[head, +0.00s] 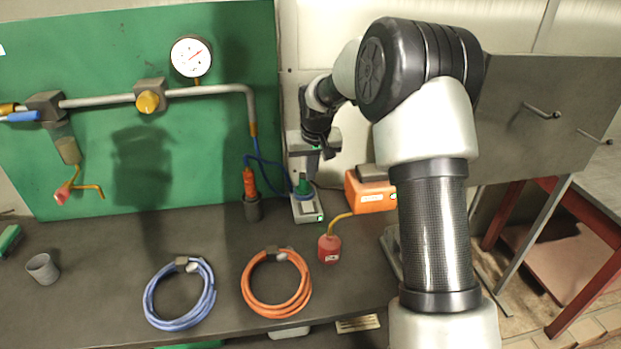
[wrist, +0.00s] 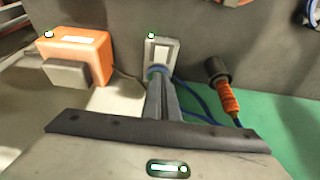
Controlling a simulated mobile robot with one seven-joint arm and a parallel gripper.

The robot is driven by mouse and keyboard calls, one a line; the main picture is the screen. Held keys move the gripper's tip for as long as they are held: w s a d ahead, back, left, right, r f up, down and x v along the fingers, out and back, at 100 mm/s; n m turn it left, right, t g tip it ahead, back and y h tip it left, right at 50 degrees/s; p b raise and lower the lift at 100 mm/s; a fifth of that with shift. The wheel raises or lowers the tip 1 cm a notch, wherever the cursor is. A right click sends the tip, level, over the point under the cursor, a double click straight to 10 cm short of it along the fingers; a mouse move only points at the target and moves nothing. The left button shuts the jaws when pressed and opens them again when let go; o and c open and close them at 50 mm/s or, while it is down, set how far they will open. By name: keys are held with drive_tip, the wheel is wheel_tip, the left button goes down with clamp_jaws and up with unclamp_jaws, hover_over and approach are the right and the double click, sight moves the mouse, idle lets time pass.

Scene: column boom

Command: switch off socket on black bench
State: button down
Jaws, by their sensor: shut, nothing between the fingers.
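The black bench (head: 110,240) runs along the wall. My gripper (head: 327,152) is shut and empty, near the top of the upright unit. Contact cannot be told.
A red container (head: 329,249) stands in front of the orange box. A blue hose coil (head: 150,308) and an orange coil (head: 249,298) lie on the bench. A grey cup (head: 42,268) stands at left. A pipe (head: 110,99) with a gauge (head: 192,56) crosses the green panel.

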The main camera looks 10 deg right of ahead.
sight(309, 202)
drive_tip(key=b, duration=0.2)
drive_tip(key=w+b, duration=0.1)
drive_tip(key=b, duration=0.4)
drive_tip(key=shift+w+d+r, duration=0.25)
drive_tip(key=shift+f, duration=0.1)
drive_tip(key=x, duration=1.3)
drive_tip(key=shift+s+f+b, duration=0.2)
drive_tip(key=shift+s+b, duration=0.05)
drive_tip(key=shift+b, duration=0.1)
drive_tip(key=shift+f, duration=0.35)
